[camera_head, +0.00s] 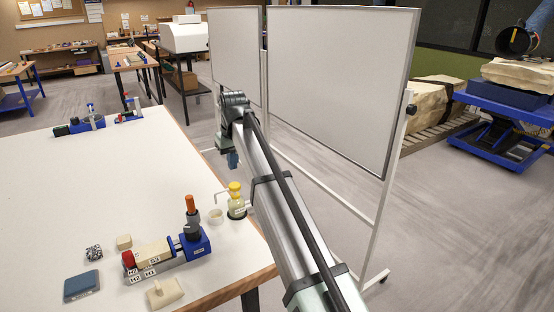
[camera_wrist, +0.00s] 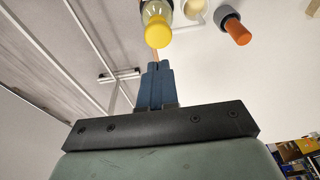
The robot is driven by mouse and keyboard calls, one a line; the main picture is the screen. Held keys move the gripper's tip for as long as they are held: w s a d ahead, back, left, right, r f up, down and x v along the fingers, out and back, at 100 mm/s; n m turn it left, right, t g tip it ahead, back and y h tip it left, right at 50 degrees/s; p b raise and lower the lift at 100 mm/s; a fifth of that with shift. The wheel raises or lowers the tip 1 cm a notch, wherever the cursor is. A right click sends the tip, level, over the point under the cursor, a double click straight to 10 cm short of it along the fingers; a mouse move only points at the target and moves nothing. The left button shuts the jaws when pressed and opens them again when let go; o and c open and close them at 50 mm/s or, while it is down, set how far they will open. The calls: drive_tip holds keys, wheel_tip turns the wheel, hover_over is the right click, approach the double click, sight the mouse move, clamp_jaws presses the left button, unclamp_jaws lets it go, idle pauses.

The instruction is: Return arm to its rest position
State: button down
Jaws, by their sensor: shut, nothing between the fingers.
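My arm (camera_head: 285,205) reaches from the bottom right over the table's right edge. My gripper (camera_head: 233,160) hangs at its far end, small in the head view, above the table's right edge. In the wrist view, the blue fingers of my gripper (camera_wrist: 154,72) are together with nothing between them. A yellow-capped bottle (camera_wrist: 158,30) shows just beyond the fingertips in the wrist view; I cannot tell whether they touch. In the head view the bottle (camera_head: 236,205) stands upright near the table's right edge, below my gripper.
The white table (camera_head: 110,180) holds a blue vise (camera_head: 192,242) with labelled blocks, an orange-handled tool (camera_head: 191,205), a small cup (camera_head: 215,216), a blue-grey block (camera_head: 81,285) and a beige piece (camera_head: 164,293). Whiteboards (camera_head: 340,80) stand behind my arm. The table's middle is clear.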

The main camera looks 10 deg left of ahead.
drive_tip(key=d+f+m, duration=0.4)
drive_tip(key=d+f, duration=1.9)
drive_tip(key=s+d+f+m+g+h, duration=0.1)
drive_tip(key=s+d+f+m, duration=0.2)
drive_tip(key=s+d+f, duration=0.75)
drive_tip(key=s+d+f+m+g+h, duration=0.1)
drive_tip(key=s+d+f+m, duration=0.1)
drive_tip(key=s+d+f, duration=1.1)
drive_tip(key=s+d+f+g, duration=0.1)
drive_tip(key=s+f+g, duration=0.2)
drive_tip(key=s+f, duration=0.6)
drive_tip(key=s+d+f+g, duration=0.2)
drive_tip(key=s+f, duration=0.7)
drive_tip(key=s, duration=0.6)
drive_tip(key=shift+g, duration=0.7)
